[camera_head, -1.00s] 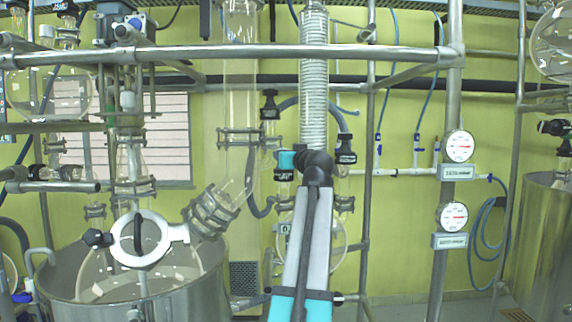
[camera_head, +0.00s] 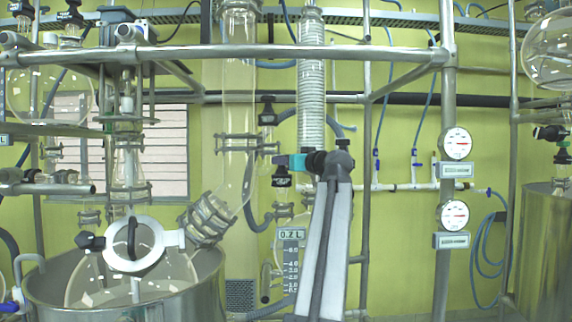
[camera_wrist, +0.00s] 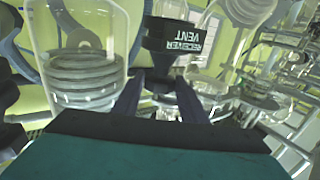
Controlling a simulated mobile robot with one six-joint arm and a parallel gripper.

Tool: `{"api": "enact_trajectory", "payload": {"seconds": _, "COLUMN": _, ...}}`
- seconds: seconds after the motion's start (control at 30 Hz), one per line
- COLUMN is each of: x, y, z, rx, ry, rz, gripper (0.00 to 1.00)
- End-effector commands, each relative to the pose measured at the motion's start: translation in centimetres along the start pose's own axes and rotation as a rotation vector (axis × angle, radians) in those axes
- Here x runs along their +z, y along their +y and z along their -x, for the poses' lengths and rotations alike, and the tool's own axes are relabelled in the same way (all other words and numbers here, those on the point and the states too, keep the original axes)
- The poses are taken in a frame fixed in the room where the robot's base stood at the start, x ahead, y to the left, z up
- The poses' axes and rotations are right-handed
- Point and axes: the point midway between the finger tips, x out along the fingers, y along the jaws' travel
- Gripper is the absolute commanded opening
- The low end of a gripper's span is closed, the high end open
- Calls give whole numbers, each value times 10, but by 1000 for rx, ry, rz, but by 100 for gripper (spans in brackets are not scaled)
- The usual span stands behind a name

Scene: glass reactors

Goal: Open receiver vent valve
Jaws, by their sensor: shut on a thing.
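The receiver vent valve has a black knob (camera_wrist: 176,38) with white "RECEIVER VENT" lettering, upside down in the wrist view. My gripper (camera_wrist: 160,78) is shut on the lower, narrower part of this knob, with a dark finger on each side. In the head view, a black valve knob with a pale label (camera_head: 282,181) stands just below and left of my teal gripper body (camera_head: 297,162); it appears to be the same valve. My fingers are hidden there. The valve's internal position cannot be told.
A coiled glass condenser (camera_head: 311,100) rises just behind my wrist. Another black valve knob (camera_head: 267,111) sits up and left. A "0.2 L" scale (camera_head: 291,236) hangs below. A metal rail (camera_head: 240,52) crosses above, and a steel vessel (camera_head: 215,290) stands lower left.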

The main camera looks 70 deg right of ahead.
Motion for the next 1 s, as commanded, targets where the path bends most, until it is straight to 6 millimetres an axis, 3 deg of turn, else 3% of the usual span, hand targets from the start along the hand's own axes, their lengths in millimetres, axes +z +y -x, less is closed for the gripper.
{"api": "enact_trajectory", "payload": {"seconds": 0.23, "x": 1, "y": 0, "z": 0, "rx": -1, "ry": -2, "rz": -1, "gripper": 16}}
{"api": "enact_trajectory", "payload": {"seconds": 0.27, "x": 1, "y": 0, "z": 0, "rx": -1, "ry": -2, "rz": -1, "gripper": 42}}
{"api": "enact_trajectory", "payload": {"seconds": 0.37, "x": 1, "y": 0, "z": 0, "rx": 0, "ry": -2, "rz": -1, "gripper": 57}}
{"api": "enact_trajectory", "payload": {"seconds": 1.0, "x": 0, "y": -1, "z": 5, "rx": 4, "ry": 1, "rz": 1, "gripper": 57}}
